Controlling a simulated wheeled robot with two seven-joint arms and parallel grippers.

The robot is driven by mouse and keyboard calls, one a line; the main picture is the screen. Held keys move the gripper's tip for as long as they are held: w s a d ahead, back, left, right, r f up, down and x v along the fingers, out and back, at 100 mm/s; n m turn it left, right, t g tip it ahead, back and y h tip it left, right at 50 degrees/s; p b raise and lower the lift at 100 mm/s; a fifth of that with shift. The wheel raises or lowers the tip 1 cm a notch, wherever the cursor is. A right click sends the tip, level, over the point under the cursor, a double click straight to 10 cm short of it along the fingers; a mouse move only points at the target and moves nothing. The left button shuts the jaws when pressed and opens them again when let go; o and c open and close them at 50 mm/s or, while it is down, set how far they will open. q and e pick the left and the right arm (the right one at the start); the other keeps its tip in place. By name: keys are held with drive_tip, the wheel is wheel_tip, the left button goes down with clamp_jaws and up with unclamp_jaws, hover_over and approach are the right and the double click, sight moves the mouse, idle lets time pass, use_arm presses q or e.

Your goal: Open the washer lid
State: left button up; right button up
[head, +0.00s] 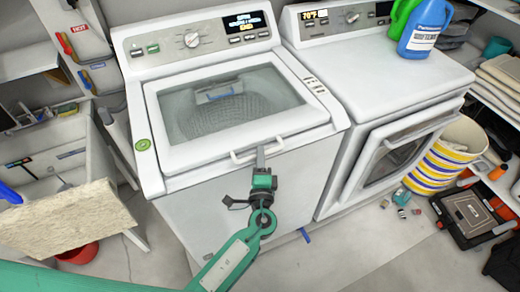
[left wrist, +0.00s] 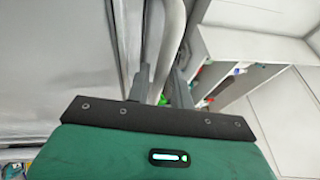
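The washer (head: 245,195) stands at centre in the head view. Its lid (head: 293,123) has a white frame around a glass window and lies down flat, looking closed. The lid handle (head: 240,160) is a white bar on the front edge; it also shows in the left wrist view (left wrist: 173,25). My left gripper (head: 261,152) reaches up from below to the handle. In the left wrist view its two fingers (left wrist: 160,82) are close together, one on each side of the white bar, and look shut on it. My right gripper is in neither view.
A front-loading dryer (head: 385,70) stands right of the washer, with green and blue bottles (head: 424,28) on top. A striped basket (head: 448,155) and black toolbox (head: 470,218) are at right. A beige board (head: 65,215) is at left. Some floor in front is clear.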

use_arm(q)
drive_tip(key=shift+w+a+r, duration=0.1)
drive_tip(key=shift+w, duration=0.55)
clamp_jaws()
drive_tip(key=shift+r, duration=0.1)
